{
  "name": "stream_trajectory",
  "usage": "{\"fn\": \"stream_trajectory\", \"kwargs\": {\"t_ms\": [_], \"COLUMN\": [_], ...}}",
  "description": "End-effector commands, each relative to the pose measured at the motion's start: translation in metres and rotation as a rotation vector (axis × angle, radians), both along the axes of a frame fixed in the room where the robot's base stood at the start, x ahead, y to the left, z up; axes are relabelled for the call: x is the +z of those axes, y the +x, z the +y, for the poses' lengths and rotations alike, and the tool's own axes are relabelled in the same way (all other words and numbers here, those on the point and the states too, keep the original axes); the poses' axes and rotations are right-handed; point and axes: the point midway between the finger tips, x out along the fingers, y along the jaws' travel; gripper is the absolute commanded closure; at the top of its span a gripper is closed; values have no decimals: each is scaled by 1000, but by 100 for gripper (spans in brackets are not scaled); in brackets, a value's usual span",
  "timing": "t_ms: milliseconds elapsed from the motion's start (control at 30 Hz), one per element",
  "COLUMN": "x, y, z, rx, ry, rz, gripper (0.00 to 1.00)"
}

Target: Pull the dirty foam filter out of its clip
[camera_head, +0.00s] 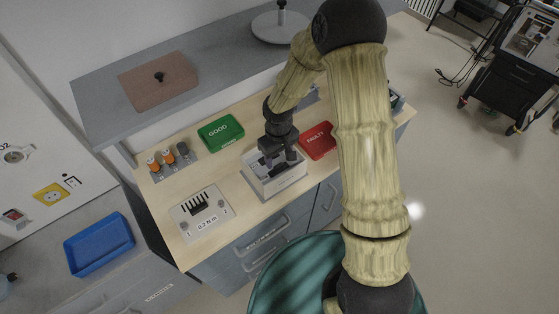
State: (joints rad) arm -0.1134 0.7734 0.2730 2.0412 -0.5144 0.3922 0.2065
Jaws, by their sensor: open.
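My gripper (279,160) is open and points down over a light grey box-shaped unit (285,187) on the wooden bench. The unit has a dark recess on top, and the gripper's fingers are at or just above this recess. I cannot tell from this view whether they touch anything. The foam filter and its clip cannot be made out; the gripper and wrist cover part of the unit's top.
A green GOOD tray (221,132) is behind left of the unit and a red FAULTY tray (318,140) behind right. A white plate marked 0.2 N·m (215,222) and orange-topped parts (169,157) are left. A grey shelf (105,107) runs behind.

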Motion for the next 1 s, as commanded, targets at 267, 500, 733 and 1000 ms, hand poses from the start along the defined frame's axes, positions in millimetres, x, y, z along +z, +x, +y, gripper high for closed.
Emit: {"fn": "stream_trajectory", "kwargs": {"t_ms": [267, 500, 733, 1000], "x": [-33, -39, -39, -38], "y": [0, 0, 0, 0], "z": [0, 1, 0, -2], "rx": [0, 2, 0, -5], "ry": [-1, -1, 0, -1], "rz": [1, -1, 0, 1], "gripper": [45, 45, 67, 88]}}
